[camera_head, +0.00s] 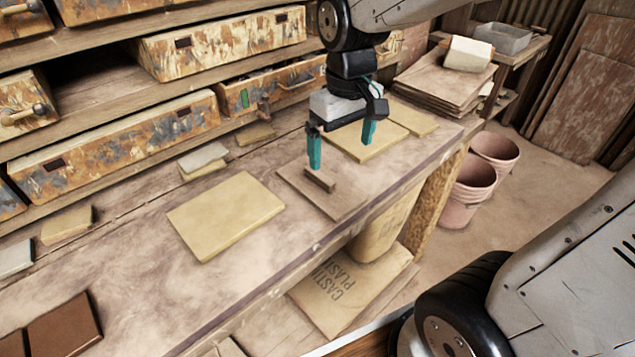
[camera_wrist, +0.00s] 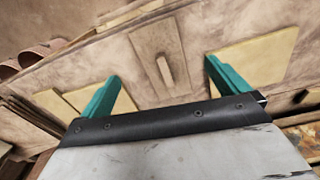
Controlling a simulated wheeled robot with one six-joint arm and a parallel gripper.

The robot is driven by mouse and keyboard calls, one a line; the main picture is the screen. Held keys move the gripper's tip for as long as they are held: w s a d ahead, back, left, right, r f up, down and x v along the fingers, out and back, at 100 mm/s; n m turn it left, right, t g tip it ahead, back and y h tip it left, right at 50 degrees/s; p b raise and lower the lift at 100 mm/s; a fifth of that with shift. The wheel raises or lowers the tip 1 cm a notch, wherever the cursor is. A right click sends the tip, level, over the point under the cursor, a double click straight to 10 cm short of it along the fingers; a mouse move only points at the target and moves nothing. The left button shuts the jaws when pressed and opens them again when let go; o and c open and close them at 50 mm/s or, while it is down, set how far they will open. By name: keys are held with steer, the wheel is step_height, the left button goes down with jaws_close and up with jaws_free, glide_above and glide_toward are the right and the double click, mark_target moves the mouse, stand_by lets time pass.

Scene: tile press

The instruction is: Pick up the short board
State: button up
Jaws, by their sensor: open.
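A brown board (camera_head: 318,198) with a small raised brown block (camera_head: 321,180) on it, like a handle, lies flat on the workbench near its front edge. I take it for the short board. In the wrist view this board (camera_wrist: 147,42) and its block (camera_wrist: 165,71) lie in the middle, between my fingers. My gripper (camera_head: 341,152) has teal fingers, spread apart with nothing between them. It hangs above the board, pointing down, with its left finger close to the block. The wrist view also shows my gripper (camera_wrist: 162,76) open; any touch on the block is unclear.
A large yellowish board (camera_head: 225,213) lies left of the brown board, and another yellowish board (camera_head: 368,143) lies behind it to the right. Drawers (camera_head: 115,135) line the back of the workbench (camera_head: 120,262). Pink buckets (camera_head: 473,190) stand on the floor at right.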

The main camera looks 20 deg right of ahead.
steer(key=n, duration=0.1)
glide_above(319, 174)
steer(key=f, duration=0.5)
steer(key=shift+s+a+f, duration=0.1)
steer(key=shift+s+f, duration=0.1)
steer(key=shift+s, duration=0.15)
steer(key=f, duration=0.8)
steer(key=shift+w, duration=0.3)
steer(key=c, duration=0.9)
